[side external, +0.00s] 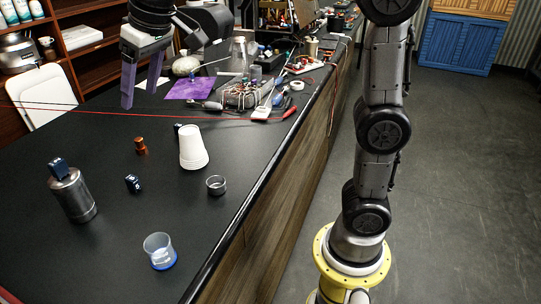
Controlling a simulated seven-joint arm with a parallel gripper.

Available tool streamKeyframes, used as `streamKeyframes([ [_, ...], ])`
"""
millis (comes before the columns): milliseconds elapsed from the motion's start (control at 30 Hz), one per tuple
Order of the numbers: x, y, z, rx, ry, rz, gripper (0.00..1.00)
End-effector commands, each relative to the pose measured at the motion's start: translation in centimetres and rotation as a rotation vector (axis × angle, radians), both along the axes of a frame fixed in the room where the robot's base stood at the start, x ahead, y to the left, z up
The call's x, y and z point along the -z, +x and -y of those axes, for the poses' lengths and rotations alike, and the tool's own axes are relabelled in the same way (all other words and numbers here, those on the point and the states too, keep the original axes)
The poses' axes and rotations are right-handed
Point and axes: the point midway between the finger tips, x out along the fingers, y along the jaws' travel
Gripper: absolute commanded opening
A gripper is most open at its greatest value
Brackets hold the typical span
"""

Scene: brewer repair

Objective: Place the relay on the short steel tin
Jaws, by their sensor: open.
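Small dark blocks that look like relays are in the side view. One block (132,183) lies on the black counter, left of the white cups. Another block (57,167) sits on top of a taller steel canister (73,196) at the left. A third dark block (178,129) is partly hidden behind the cups. Which one is the relay I cannot tell. A short steel tin (216,186) stands on the counter to the right of the cups, near the front edge. My gripper (140,98), with purple fingers, is open and empty, above the counter beyond these things.
A stack of white cups (193,148) stands inverted mid-counter. A copper-coloured part (141,146) stands to its left. A clear cup with a blue base (160,251) is near the front. Tools and a wire rack (243,95) crowd the far counter.

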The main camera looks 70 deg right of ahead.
Motion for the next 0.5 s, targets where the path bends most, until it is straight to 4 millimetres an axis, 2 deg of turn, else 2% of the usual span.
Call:
streamKeyframes([
  [33,0.2,-2.6,1.2,0.004,0.001,0.006,0.67],
  [167,1.9,-8.5,3.5,0.004,0.001,0.021,0.67],
  [300,5.0,-14.9,5.4,0.008,0.001,0.038,0.67],
  [400,7.7,-18.8,6.2,0.010,-0.001,0.048,0.67],
  [500,10.3,-21.9,6.7,0.013,-0.002,0.056,0.67],
])
